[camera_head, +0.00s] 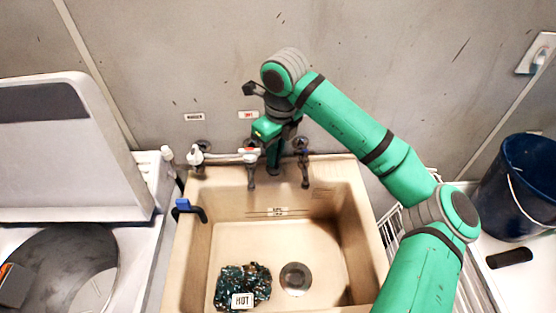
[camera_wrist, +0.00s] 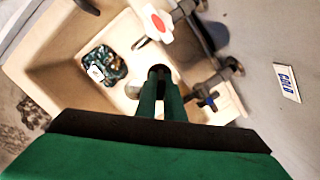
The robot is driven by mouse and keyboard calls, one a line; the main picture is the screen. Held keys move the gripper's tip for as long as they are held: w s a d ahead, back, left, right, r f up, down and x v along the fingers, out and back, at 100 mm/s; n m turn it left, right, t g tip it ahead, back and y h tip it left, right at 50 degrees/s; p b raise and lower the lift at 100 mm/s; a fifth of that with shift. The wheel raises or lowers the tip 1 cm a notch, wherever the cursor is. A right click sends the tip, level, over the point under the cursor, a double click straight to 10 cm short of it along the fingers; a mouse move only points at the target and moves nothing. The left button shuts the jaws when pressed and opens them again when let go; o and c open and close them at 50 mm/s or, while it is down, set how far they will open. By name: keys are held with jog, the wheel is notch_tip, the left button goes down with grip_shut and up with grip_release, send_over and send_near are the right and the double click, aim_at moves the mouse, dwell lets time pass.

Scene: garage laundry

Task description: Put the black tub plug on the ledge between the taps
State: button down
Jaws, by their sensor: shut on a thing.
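My gripper (camera_head: 273,168) points down at the back of the beige tub sink (camera_head: 349,215), over or at the ledge (camera_head: 225,172) between the taps. In the wrist view its fingers (camera_wrist: 160,72) are close together, shut on the black tub plug, of which at most a small dark bit shows between the tips. I cannot tell whether the plug touches the ledge. The red-marked tap (camera_head: 250,157) is just left of the gripper. The blue-marked tap (camera_head: 303,160) is just right of it; it also shows in the wrist view (camera_wrist: 207,100).
A dark patterned cloth (camera_head: 229,279) with a HOT tag lies in the basin beside the drain (camera_head: 295,279). A blue-handled thing (camera_head: 188,209) sits on the left rim. A washer with raised lid (camera_head: 70,150) stands left; a dark blue bucket (camera_head: 515,190) stands right. The wall is close behind.

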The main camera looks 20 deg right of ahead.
jog(key=shift+w+d+f, duration=0.5)
jog(key=shift+w+f, duration=0.65)
jog(key=shift+f, duration=0.55)
jog(key=shift+w+d+f, duration=0.55)
jog(key=shift+w+f, duration=0.6)
jog(key=shift+f, duration=0.55)
jog(key=shift+w+d+f, duration=0.5)
jog(key=shift+w+f, duration=0.65)
jog(key=shift+f, duration=0.55)
jog(key=shift+f, duration=0.15)
jog(key=c, duration=1.9)
grip_release()
jog(key=shift+o, duration=0.2)
notch_tip(320, 180, up, 12)
jog(key=s, duration=0.1)
jog(key=shift+s+d, duration=0.15)
jog(key=shift+d, duration=0.2)
